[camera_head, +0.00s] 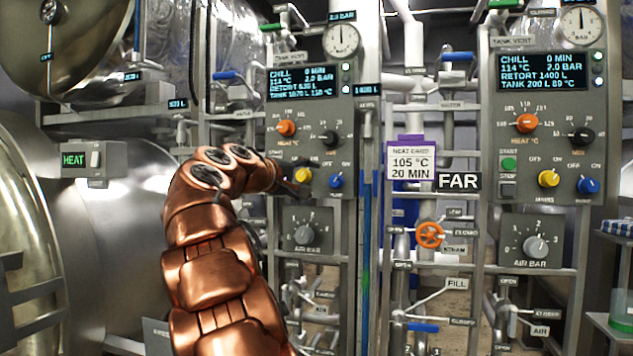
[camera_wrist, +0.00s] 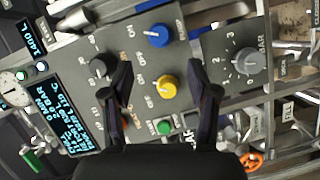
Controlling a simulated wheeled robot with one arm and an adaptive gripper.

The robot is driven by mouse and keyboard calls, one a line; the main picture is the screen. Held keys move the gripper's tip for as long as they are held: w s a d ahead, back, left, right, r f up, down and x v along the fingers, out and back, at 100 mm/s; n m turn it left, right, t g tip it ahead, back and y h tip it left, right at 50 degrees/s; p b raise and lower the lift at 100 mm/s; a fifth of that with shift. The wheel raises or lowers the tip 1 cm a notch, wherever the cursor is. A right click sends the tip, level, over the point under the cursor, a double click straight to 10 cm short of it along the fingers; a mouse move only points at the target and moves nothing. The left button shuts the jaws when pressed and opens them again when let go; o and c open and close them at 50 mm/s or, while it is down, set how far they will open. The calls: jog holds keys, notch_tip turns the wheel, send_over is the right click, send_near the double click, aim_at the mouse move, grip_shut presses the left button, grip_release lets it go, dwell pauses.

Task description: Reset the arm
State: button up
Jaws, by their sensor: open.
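My copper-coloured arm rises from the bottom of the head view and bends right towards the left control panel (camera_head: 322,230). My gripper (camera_head: 300,188) is at that panel, beside the yellow knob (camera_head: 302,174), and partly hidden by the arm. In the wrist view my gripper (camera_wrist: 165,95) has two dark fingers spread apart, with the yellow knob (camera_wrist: 167,88) showing between them. I see no finger closed on the knob; whether one touches it I cannot tell. The blue knob (camera_wrist: 158,36) and the grey air bar knob (camera_wrist: 249,62) are close by.
A second control panel (camera_head: 548,218) marked FAR stands at the right. Between the panels are a heat card (camera_head: 411,162), an orange handwheel (camera_head: 430,235) and pipes with lever handles. A HEAT switch box (camera_head: 94,160) is at the left, before large metal vessels.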

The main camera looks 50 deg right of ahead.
jog(key=shift+a, duration=0.4)
dwell(0.3)
jog(key=s+a+f+n+y, duration=0.1)
jog(key=a+f+y, duration=0.2)
jog(key=a+f, duration=0.5)
jog(key=s+a+f+t+y, duration=0.1)
jog(key=s+a+f+y, duration=0.2)
jog(key=f, duration=0.9)
jog(key=a+f+n+y, duration=0.1)
jog(key=a+f+y, duration=0.2)
jog(key=a+f, duration=0.55)
jog(key=s+a+f+n+g+y, duration=0.1)
jog(key=s+a+f+g+y, duration=0.5)
jog(key=s+a+f, duration=1.8)
notch_tip(320, 180, up, 22)
jog(key=w+a+t+y+p, duration=0.1)
jog(key=t+p, duration=0.2)
jog(key=p, duration=1.5)
jog(key=shift+w+a+r+y, duration=0.15)
jog(key=shift+a+r+y, duration=0.05)
jog(key=shift+y, duration=0.2)
